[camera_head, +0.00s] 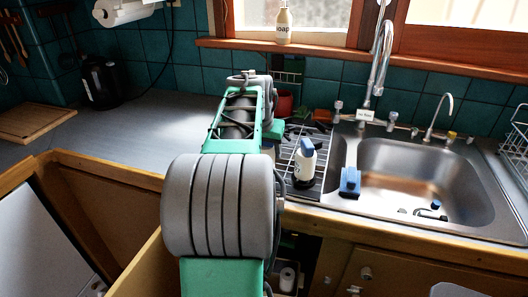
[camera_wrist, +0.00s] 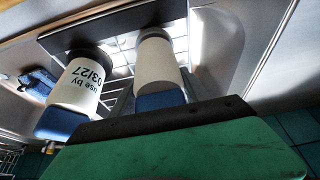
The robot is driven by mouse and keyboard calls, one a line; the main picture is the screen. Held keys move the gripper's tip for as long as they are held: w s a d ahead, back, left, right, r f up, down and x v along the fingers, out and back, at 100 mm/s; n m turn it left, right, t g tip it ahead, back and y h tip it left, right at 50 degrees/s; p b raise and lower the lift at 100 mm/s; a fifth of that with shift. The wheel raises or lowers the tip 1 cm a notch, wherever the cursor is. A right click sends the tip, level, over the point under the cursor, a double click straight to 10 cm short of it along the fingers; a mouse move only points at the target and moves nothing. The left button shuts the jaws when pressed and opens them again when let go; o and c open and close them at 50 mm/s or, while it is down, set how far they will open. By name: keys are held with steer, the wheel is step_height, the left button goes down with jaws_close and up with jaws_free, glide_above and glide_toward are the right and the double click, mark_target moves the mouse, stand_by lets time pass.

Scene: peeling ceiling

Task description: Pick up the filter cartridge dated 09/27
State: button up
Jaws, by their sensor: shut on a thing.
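Two white filter cartridges with blue ends show in the wrist view. The left cartridge (camera_wrist: 82,82) has a label facing me that appears to read "use by 03/27". The other cartridge (camera_wrist: 157,63) shows a plain white side; any date on it is hidden. Its blue end lies at the dark front edge of my gripper (camera_wrist: 160,118), which is shut on it; the fingertips are not clearly seen. In the head view one white cartridge with a blue top (camera_head: 305,165) stands upright on the drainboard, its print too small to read. My arm hides my gripper there.
The steel sink (camera_head: 425,165) is right of the drainboard, with a blue item (camera_head: 350,181) at its left rim and a tall faucet (camera_head: 377,60) behind. A soap bottle (camera_head: 283,24) stands on the sill. The counter at left (camera_head: 130,130) is mostly clear.

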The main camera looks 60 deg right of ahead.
steer(key=shift+r+p, duration=2.1)
steer(key=shift+r, duration=0.75)
jaws_close()
